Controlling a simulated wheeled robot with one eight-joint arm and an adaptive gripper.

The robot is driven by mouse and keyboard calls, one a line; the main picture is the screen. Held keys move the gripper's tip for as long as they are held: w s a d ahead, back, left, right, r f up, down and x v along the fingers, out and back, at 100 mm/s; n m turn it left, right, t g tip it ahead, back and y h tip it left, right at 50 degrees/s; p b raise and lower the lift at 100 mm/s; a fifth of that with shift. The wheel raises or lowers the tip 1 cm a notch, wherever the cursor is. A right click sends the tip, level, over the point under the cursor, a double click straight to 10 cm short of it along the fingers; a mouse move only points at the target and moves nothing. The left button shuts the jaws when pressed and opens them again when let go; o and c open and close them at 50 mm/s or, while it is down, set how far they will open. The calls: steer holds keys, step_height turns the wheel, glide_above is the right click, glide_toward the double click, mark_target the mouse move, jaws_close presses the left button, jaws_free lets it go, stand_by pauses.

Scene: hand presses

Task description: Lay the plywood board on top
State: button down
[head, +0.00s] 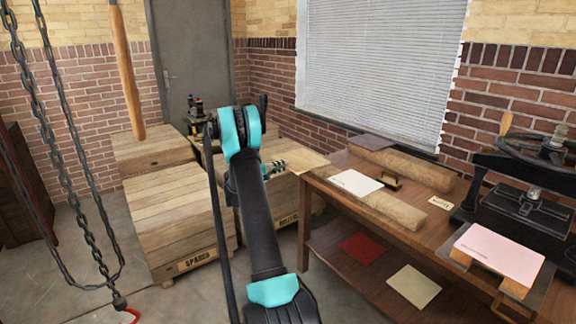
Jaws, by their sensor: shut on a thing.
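A thin tan board (303,162), which looks like the plywood board, is at my gripper (281,166), beyond my arm. The gripper is small in view and its fingers are partly unclear, but it is shut on the board's left side. The board appears roughly level, near the left end of the wooden table (445,188); I cannot tell whether it touches the table. A white sheet (355,182) lies at the table's left front.
Two long wooden pieces (412,170) lie on the table, with a dark flat piece (371,142) on the rear one. A red sheet (361,248) and cream sheet (414,286) lie on the lower shelf. Crates (180,215) stand left; chains (72,170) hang nearby.

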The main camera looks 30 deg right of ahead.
steer(key=a, duration=0.8)
steer(key=shift+s+a, duration=0.2)
steer(key=shift+s, duration=0.1)
steer(key=w+a+r+n+t+y, duration=0.2)
steer(key=w+a+n+t+y, duration=0.3)
steer(key=w+a+n+t, duration=0.5)
steer(key=s+a+r+n+t+y, duration=0.1)
steer(key=s+a+n+t+y, duration=0.1)
steer(key=a+y, duration=0.4)
steer(key=s+a+r+n+t+y, duration=0.1)
steer(key=a+n+t+y, duration=0.3)
steer(key=a, duration=1.2)
steer(key=n+y, duration=0.1)
steer(key=y, duration=0.2)
steer(key=shift+s+r+t, duration=0.25)
steer(key=shift+s+t, duration=0.1)
steer(key=shift+t, duration=0.05)
